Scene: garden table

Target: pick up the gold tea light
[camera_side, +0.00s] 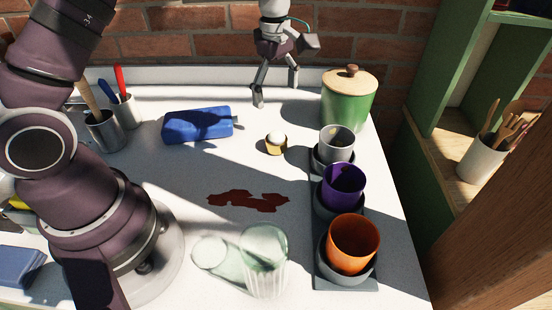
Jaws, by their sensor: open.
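The gold tea light (276,147) is a small gold cup with a white, rounded top. It stands on the white table in the upper middle of the side view, in a sunlit patch. My gripper (276,101) is open and empty. In the picture it appears above the tea light, with its fingers pointing down and spread apart. It does not touch the tea light. The exact height and depth between them cannot be told from this one view.
A blue pouch (197,125) lies left of the tea light. A green lidded jar (347,104) and grey, purple (343,184) and orange (353,243) pots stand right. A clear glass (265,265) stands in front. A flat red-brown patch (247,200) lies mid-table. The brick wall is behind.

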